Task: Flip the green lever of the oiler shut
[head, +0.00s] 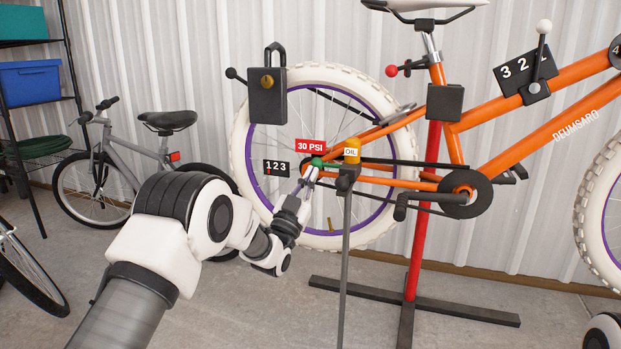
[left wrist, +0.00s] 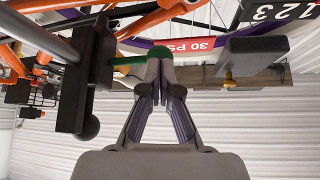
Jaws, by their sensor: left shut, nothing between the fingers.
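The oiler is a yellow block marked OIL (head: 351,150) on a dark clamp and thin grey stand beside the rear wheel. Its green lever (head: 317,162) points left from the oiler in the head view. In the left wrist view the green lever (left wrist: 130,62) runs sideways from a dark block to my fingertips. My left gripper (head: 311,174) is shut and empty, its tips right at the lever's end. In the left wrist view the closed fingertips (left wrist: 158,72) overlap the lever; I cannot tell whether they touch it.
An orange bicycle (head: 573,72) hangs on a red stand (head: 418,220). A 30 PSI tag (head: 310,146), a 1 2 3 plate (head: 276,168) and a dark padlock-shaped box (head: 267,96) are near the wheel. A grey bicycle (head: 130,151) and a shelf stand left.

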